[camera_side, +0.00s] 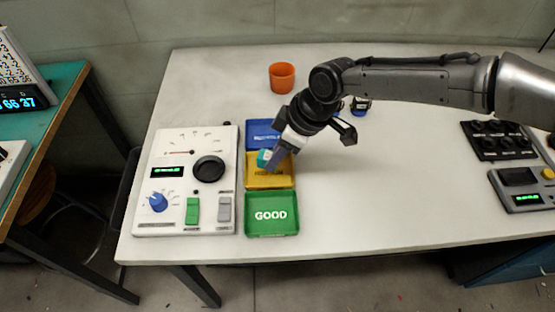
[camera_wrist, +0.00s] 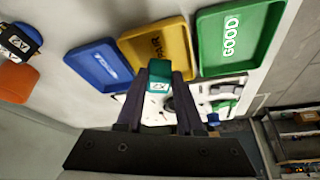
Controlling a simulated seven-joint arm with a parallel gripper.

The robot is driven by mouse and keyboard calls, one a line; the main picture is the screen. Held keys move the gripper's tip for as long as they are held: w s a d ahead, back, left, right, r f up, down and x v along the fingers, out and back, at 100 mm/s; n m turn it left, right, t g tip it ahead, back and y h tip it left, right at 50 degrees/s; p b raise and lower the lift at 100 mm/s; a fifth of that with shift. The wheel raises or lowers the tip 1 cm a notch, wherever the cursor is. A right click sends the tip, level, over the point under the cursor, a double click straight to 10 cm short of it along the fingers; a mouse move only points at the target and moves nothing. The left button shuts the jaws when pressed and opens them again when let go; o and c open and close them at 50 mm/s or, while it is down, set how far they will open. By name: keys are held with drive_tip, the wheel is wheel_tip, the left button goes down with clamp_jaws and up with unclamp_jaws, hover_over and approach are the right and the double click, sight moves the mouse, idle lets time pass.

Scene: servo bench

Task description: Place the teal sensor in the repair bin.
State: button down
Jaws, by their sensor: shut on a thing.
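My gripper (camera_side: 272,160) is shut on the teal sensor (camera_wrist: 160,72), a small block with a white label, held between its fingertips. In the side view the teal sensor (camera_side: 263,157) shows at the left of the fingers, above or in front of the yellow bin (camera_side: 255,184); its exact height is hard to tell. The yellow bin (camera_wrist: 130,48) lies between the blue bin (camera_side: 252,143) and the green bin (camera_side: 270,233). The green bin reads GOOD. The lettering on the blue and yellow bins is partly covered or too unclear to read.
A white test panel (camera_side: 150,210) with knobs and switches stands left of the bins. An orange cup (camera_side: 282,77) and a dark labelled part (camera_side: 361,106) are farther back. Dark instruments (camera_side: 500,141) sit at the right. The table's middle front is clear.

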drive_tip(key=shift+d+f, duration=0.1)
drive_tip(key=shift+f, duration=1.25)
drive_tip(key=c, duration=0.5)
unclamp_jaws()
drive_tip(key=shift+f, duration=0.1)
drive_tip(key=shift+c, duration=0.2)
drive_tip(key=v, duration=1.2)
drive_tip(key=shift+r, duration=0.2)
